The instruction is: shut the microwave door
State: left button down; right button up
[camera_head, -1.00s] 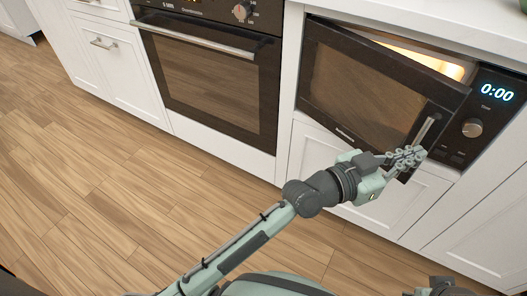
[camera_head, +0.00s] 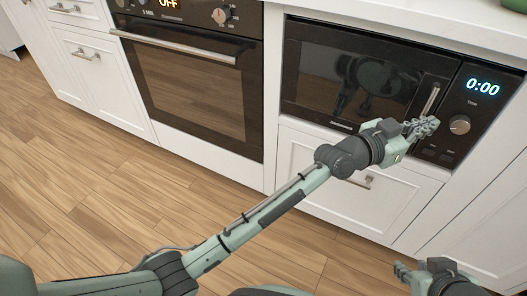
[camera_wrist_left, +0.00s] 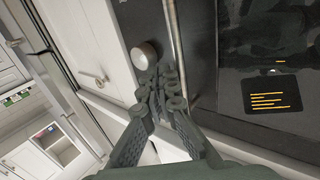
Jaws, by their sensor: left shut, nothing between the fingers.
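The black microwave (camera_head: 385,80) is built into the white cabinet at the upper right. Its door (camera_head: 345,72) looks flush with the front, with no lit gap showing. The door's metal handle (camera_head: 431,99) runs up its right side and also shows in the left wrist view (camera_wrist_left: 178,45). My left gripper (camera_head: 427,126) is shut and empty at the lower end of the handle, close to the door; I cannot tell whether it touches. Its fingertips show in the left wrist view (camera_wrist_left: 171,92). My right gripper (camera_head: 403,271) is low at the right, partly cut off, its jaws unclear.
The control panel (camera_head: 470,115) with a knob (camera_head: 460,125) is right of the door. A white drawer (camera_head: 345,185) with a handle lies below the microwave, behind my left arm. A built-in oven (camera_head: 190,75) stands to the left. The wooden floor (camera_head: 90,180) is clear.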

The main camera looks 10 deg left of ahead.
dwell(0.7)
